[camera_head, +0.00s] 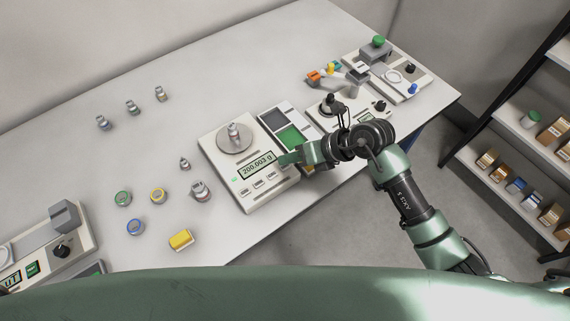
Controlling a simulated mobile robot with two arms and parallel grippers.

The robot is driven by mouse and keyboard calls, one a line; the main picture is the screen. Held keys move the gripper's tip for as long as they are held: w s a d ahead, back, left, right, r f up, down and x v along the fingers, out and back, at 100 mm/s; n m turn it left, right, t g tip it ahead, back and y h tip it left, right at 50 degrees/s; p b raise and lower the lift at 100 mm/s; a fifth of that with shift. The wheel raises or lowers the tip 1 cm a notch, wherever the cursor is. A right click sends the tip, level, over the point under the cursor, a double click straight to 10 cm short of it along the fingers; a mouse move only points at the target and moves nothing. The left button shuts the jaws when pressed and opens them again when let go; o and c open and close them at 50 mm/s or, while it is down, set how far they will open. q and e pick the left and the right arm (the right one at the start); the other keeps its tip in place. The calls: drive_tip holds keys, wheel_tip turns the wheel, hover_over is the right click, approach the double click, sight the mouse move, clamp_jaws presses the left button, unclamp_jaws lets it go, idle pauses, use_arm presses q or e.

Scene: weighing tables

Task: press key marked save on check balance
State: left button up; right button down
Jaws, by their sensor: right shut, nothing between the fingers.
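The check balance (225,184) stands near the front edge of the white table, with a metal weight (234,132) on its round pan (222,146). Its display (257,166) reads 200.003 g. A row of pale keys (258,185) lies below the display; their marks are too small to read, so I cannot tell which is save. My right gripper (288,159) is shut and empty. Its tip is by the display's right end, up and right of the key row; I cannot tell its height or whether it touches the balance. My left gripper is not in view.
Other instruments (407,90) stand at the table's far right. Loose weights (200,190), coloured round items (158,195) and a yellow block (181,239) lie left. A shelf (511,190) stands right.

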sight(289, 168)
drive_tip(key=shift+f, duration=0.1)
idle(0.6)
drive_tip(key=shift+f, duration=0.3)
drive_tip(key=shift+f+b, duration=0.4)
drive_tip(key=shift+b, duration=0.1)
idle(0.4)
idle(0.4)
drive_tip(key=shift+r+p, duration=0.8)
drive_tip(key=shift+r, duration=0.05)
wheel_tip(289, 168, up, 5)
drive_tip(key=p, duration=0.4)
